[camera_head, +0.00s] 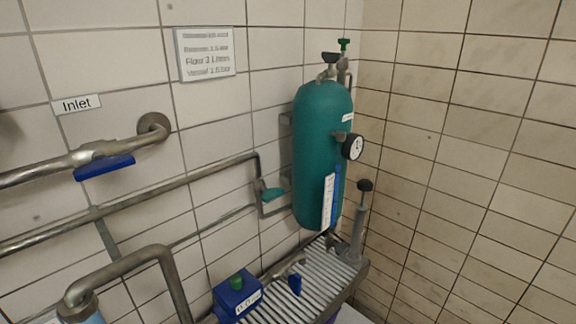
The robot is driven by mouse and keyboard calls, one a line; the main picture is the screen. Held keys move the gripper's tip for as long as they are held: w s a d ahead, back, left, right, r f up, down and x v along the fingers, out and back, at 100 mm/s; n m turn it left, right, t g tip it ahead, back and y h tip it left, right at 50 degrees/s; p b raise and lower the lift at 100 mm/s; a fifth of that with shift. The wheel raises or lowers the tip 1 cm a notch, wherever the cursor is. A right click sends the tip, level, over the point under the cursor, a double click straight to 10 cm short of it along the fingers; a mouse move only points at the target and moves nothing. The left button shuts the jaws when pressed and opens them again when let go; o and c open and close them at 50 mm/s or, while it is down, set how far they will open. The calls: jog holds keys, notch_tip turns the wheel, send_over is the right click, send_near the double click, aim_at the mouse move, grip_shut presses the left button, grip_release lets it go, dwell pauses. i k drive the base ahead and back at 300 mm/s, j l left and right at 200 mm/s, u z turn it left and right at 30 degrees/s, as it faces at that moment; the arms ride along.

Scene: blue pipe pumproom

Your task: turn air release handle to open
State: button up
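A teal pressure vessel (318,150) stands upright in the corner against the tiled wall. On its top are fittings with a black handle (330,57) and a small green handle (344,44). I cannot tell which of these is the air release handle, as neither has a readable label. Whether either is open or shut is too small to tell. A round gauge (354,148) sits on the vessel's right side, and a white scale strip (328,202) runs down its lower front. My gripper is not in view.
A slatted metal bench (310,292) is below the vessel, with a hand pump (358,228) and a blue box (238,296) with a green knob. Pipes (150,200) cross the left wall, one with a blue lever (104,166). The right wall is bare.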

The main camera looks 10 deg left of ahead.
aim_at(329, 58)
jog(key=i+l+u, duration=0.15)
jog(key=u, duration=0.25)
jog(key=i+l+u, duration=0.15)
jog(key=u, duration=0.3)
jog(key=i+l+u, duration=0.1)
jog(key=l, duration=0.3)
jog(key=i+l, duration=0.2)
jog(key=l, duration=0.25)
jog(key=i+l+u, duration=0.15)
jog(key=l, duration=0.3)
jog(key=i+l, duration=0.1)
jog(key=l, duration=0.3)
jog(key=i+l+u, duration=0.15)
jog(key=l, duration=0.3)
